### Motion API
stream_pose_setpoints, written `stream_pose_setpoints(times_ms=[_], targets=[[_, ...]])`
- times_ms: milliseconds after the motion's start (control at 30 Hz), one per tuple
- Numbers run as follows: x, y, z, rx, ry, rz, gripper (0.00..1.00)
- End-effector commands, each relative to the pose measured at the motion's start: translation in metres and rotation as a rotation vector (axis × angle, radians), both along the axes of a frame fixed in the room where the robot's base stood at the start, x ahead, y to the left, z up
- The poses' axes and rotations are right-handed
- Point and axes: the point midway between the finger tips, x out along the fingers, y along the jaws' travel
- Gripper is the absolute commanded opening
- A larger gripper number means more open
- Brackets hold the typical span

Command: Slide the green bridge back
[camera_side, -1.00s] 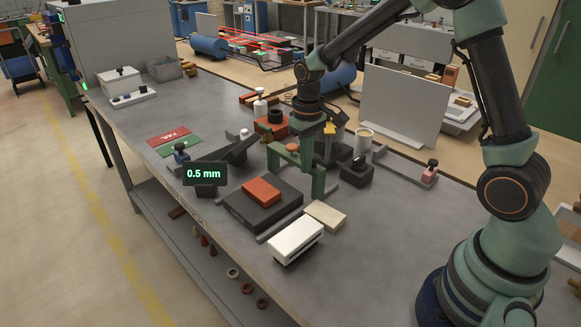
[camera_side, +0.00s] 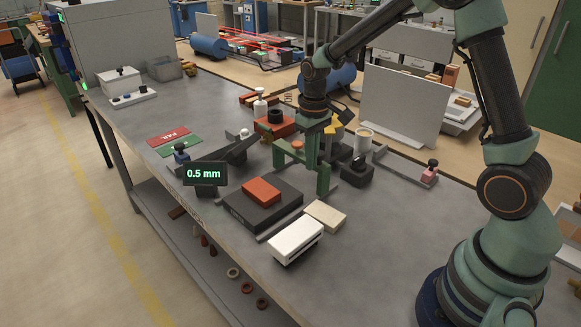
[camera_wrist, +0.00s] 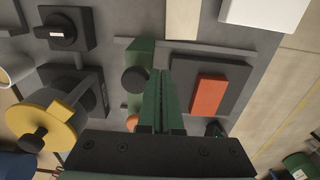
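The green bridge (camera_side: 323,181) stands upright on the bench, behind the black plate (camera_side: 240,212) that bears an orange-red brick (camera_side: 262,190). In the wrist view the bridge (camera_wrist: 141,52) lies just left of my fingers, with a dark round knob beside it. My gripper (camera_side: 312,163) is low at the bridge's crossbar. In the wrist view my gripper (camera_wrist: 160,75) has its two green fingers together, between the bridge and the brick (camera_wrist: 209,96). They look to be against the bridge's side, with nothing seen between them. The exact contact is hidden.
A display (camera_side: 205,174) reads 0.5 mm at the plate's left. A white block (camera_side: 296,239) and a beige block (camera_side: 326,214) lie in front. A black switch box (camera_side: 355,172) and a pale cup (camera_side: 364,140) stand right of the bridge.

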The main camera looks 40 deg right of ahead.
Motion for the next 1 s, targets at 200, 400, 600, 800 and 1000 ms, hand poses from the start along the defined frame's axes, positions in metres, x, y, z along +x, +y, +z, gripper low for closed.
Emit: stream_pose_setpoints(times_ms=[200,400,600,800,1000], targets=[[0.000,0.009,0.000,0.000,-0.001,0.002,0.00],[0.001,0.010,0.003,0.000,-0.003,0.001,0.00],[0.001,0.010,0.018,0.000,-0.003,0.001,0.00],[0.001,0.010,0.032,0.000,-0.004,0.001,0.00],[0.001,0.010,0.046,0.000,-0.002,0.001,0.00]])
